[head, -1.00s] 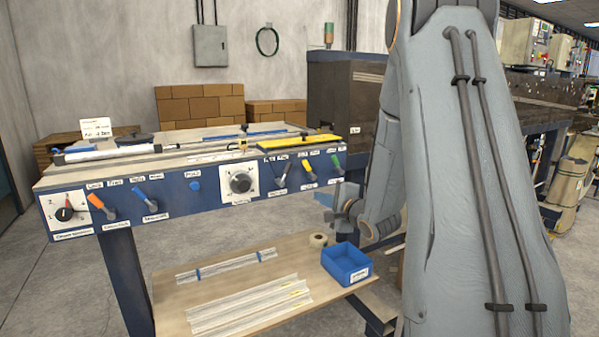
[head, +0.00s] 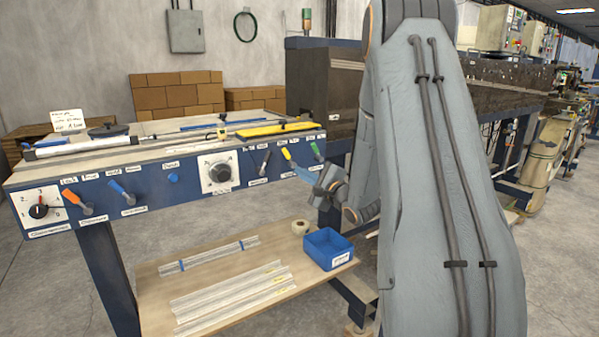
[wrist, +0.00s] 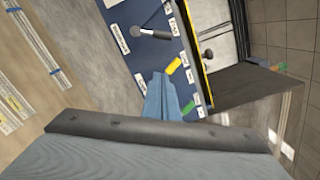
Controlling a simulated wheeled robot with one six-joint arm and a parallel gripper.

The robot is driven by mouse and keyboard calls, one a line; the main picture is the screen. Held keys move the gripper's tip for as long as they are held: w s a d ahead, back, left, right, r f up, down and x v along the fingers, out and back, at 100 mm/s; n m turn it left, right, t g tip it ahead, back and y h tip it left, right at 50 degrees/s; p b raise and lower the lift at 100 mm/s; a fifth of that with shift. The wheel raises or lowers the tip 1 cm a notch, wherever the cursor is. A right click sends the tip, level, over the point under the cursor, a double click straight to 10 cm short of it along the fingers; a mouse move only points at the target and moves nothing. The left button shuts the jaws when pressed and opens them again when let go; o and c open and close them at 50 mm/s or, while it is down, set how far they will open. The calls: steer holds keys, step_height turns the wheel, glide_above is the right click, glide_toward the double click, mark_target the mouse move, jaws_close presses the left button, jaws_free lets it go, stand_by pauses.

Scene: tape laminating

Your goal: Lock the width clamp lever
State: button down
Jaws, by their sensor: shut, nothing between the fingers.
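Several levers line the blue front panel of the machine. An orange-handled lever (head: 76,201) and a blue-handled lever (head: 120,191) are at the left. A black-handled (head: 265,158), a yellow-handled (head: 287,154) and a green-handled lever (head: 316,150) are at the right. The labels are too small to read which is the width clamp. My gripper (head: 318,180) is shut and empty, in front of the panel's right end. In the wrist view, its fingers (wrist: 161,82) lie close to the yellow handle (wrist: 174,66); the green handle (wrist: 188,108) is to their right. Contact is unclear.
A round dial (head: 219,172) sits mid-panel and a red-marked knob (head: 39,211) at the far left. Below, a wooden shelf (head: 218,265) holds clear strips, a tape roll (head: 300,227) and a blue bin (head: 327,249). Open floor lies in front.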

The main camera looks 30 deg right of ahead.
steer(key=w+a+p, duration=0.1)
steer(key=w, duration=0.1)
steer(key=w+a+r, duration=0.1)
steer(key=w+a, duration=0.1)
steer(key=w, duration=0.1)
steer(key=w+a+r+p, duration=0.1)
steer(key=w, duration=0.1)
steer(key=shift+w+a+p, duration=0.15)
steer(key=shift+w+p, duration=0.2)
steer(key=shift+r, duration=0.15)
